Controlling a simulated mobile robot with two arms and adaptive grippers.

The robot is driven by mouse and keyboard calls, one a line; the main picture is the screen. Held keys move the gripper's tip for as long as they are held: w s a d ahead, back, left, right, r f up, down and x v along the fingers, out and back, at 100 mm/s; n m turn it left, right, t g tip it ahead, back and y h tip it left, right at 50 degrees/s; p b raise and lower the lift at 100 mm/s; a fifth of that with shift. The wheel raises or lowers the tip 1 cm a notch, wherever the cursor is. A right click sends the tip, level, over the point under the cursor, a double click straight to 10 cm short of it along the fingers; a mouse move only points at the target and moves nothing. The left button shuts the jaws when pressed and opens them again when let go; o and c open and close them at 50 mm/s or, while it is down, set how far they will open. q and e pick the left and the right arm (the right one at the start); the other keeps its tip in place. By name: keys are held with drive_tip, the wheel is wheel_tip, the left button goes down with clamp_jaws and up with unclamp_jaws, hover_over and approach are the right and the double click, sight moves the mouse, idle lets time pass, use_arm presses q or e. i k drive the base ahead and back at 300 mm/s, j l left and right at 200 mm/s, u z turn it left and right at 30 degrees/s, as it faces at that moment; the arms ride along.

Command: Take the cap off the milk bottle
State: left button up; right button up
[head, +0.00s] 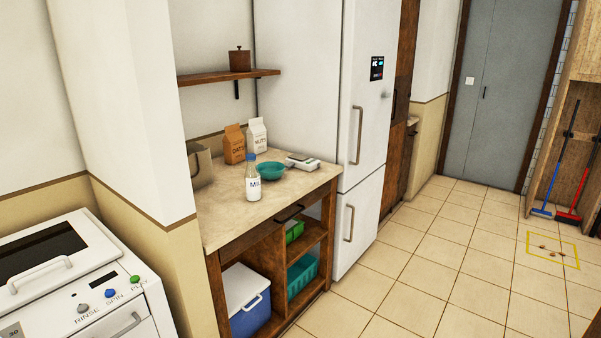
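The milk bottle (253,183) stands upright on the stone-coloured counter (225,225), near its front edge. It is white with a label that reads "MIL", the rest turned out of sight. A blue cap (251,157) sits on its top. Neither of my grippers shows in the head view.
A teal bowl (271,171) stands just behind the bottle, with a small white scale (302,162) to its right. Two cartons, brown (234,145) and white (257,136), stand at the back. A fridge (362,130) borders the counter.

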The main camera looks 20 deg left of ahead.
sight(252, 175)
drive_tip(key=i, duration=2.3)
drive_tip(key=i+l+u, duration=0.1)
drive_tip(key=i+u, duration=0.15)
drive_tip(key=i, duration=0.3)
drive_tip(key=i+l+u, duration=0.25)
drive_tip(key=i, duration=0.25)
drive_tip(key=i+l+u, duration=0.25)
drive_tip(key=i, duration=0.25)
